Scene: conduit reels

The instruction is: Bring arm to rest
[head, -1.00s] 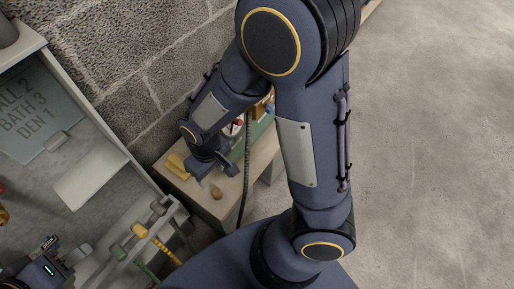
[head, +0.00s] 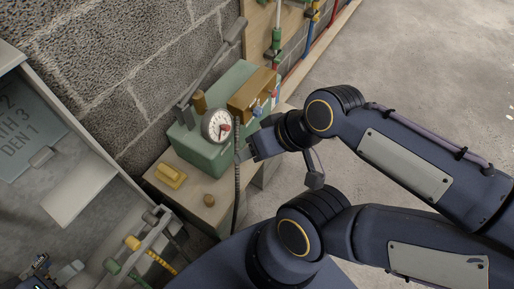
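My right arm comes in from the right and bends over the floor at the right. Its gripper (head: 282,166) hangs beside the front of a green box with a dial (head: 218,124). Its two fingers look spread apart, with nothing seen between them. My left gripper (head: 55,270) is partly in view at the bottom left corner, by the grey cabinet. The picture edge cuts it off, and I cannot tell how its fingers stand.
The green box stands on a bench (head: 187,194) against the block wall, with a yellow block (head: 171,176) and a small brown knob (head: 209,200). A black hose (head: 237,190) hangs down. Colored handles (head: 133,243) stick out at the lower left. Floor at the right is clear.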

